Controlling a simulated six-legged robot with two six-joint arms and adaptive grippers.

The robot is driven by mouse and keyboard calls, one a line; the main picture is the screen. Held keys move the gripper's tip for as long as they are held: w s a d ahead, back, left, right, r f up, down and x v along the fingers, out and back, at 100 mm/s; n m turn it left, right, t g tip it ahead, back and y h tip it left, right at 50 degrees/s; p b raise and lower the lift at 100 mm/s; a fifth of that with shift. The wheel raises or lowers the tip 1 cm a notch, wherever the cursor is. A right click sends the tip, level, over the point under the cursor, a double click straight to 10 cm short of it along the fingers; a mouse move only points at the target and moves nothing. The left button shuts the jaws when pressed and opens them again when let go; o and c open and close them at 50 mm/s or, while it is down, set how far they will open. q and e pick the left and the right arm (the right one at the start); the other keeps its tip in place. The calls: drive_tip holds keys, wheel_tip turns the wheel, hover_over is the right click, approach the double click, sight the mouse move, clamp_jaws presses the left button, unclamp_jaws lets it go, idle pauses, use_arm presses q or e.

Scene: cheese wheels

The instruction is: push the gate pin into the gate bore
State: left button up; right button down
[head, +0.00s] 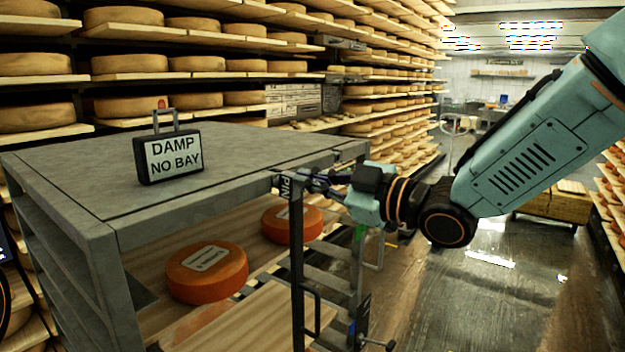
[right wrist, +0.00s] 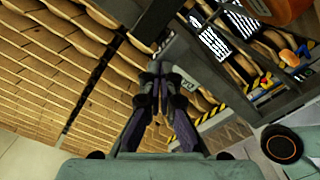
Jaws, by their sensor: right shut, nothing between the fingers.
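My right gripper (head: 312,182) is shut and empty at the top of a dark upright gate post (head: 297,265), by the right front corner of the grey rack. A label reading PIN (head: 286,188) is on the post top, just left of the fingertips. The gate pin and the gate bore cannot be told apart here; the fingers and post cover that spot. In the right wrist view the closed fingers (right wrist: 158,72) meet in front of dark metalwork, with a small white label (right wrist: 187,86) beside them. My left gripper is not in view.
The grey rack (head: 80,190) carries a black sign reading DAMP NO BAY (head: 173,157). Two orange cheese wheels (head: 207,272) (head: 292,223) lie on the wooden shelf below. Loaded cheese shelves fill the back. Wet floor (head: 480,290) lies open at right.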

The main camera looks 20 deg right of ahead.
drive_tip(key=s+d+r+m+t+y+p, duration=0.1)
drive_tip(key=s+d+r+m, duration=0.1)
drive_tip(key=s+d+m, duration=0.3)
wheel_tip(320, 180, down, 8)
drive_tip(key=s+m+t+y+b, duration=0.1)
drive_tip(key=m+t+b, duration=0.1)
drive_tip(key=b, duration=0.8)
drive_tip(key=shift+s+d+f+m+y, duration=0.2)
drive_tip(key=shift+s+d+m+y, duration=0.1)
drive_tip(key=shift+s, duration=0.1)
idle(1.4)
